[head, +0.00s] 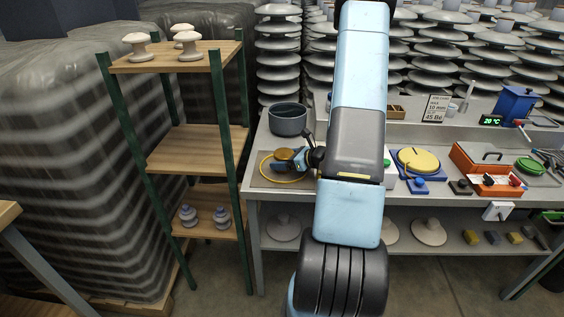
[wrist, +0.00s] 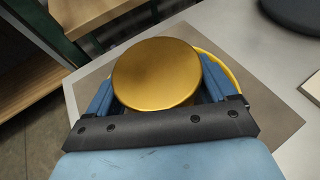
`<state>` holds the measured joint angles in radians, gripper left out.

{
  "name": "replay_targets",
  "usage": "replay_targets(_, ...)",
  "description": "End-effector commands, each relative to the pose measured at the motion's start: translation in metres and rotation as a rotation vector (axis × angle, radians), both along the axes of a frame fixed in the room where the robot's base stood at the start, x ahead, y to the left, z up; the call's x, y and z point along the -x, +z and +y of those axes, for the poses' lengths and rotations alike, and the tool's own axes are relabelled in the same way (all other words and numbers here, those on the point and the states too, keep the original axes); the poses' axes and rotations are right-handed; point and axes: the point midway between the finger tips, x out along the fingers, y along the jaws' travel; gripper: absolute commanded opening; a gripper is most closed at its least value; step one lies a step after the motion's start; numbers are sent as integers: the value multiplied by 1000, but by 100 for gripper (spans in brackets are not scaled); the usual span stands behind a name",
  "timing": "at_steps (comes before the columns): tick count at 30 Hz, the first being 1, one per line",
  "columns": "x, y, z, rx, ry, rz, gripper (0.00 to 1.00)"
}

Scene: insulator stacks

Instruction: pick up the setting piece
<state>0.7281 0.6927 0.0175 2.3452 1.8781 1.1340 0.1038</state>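A gold, round-topped piece (head: 285,154), which I take to be the setting piece, stands on a grey-brown mat at the left end of the workbench. In the wrist view its flat gold disc (wrist: 157,73) fills the space between the two blue fingers of my gripper (wrist: 158,80). My gripper also shows in the head view (head: 288,161), low at the piece. One finger is on each side of the disc. The disc hides the fingertips and the piece's lower part, so I cannot tell whether the fingers touch it.
A yellow cable (head: 264,172) curves around the piece on the mat (wrist: 268,118). A dark grey pot (head: 288,120) stands just behind. A wooden shelf rack (head: 190,150) is close on the left. A yellow disc on a blue base (head: 417,161) and an orange toolbox (head: 484,168) are to the right.

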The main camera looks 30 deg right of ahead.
Motion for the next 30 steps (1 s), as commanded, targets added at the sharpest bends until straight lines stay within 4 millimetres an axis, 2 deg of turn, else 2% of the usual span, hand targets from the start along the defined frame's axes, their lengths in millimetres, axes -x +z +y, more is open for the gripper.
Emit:
replay_targets(2,0,0,0,0,0,0,74)
replay_targets(13,0,0,0,1,0,0,39)
replay_targets(23,0,4,0,1,1,-2,39)
replay_targets(30,-1,29,0,4,1,-5,39)
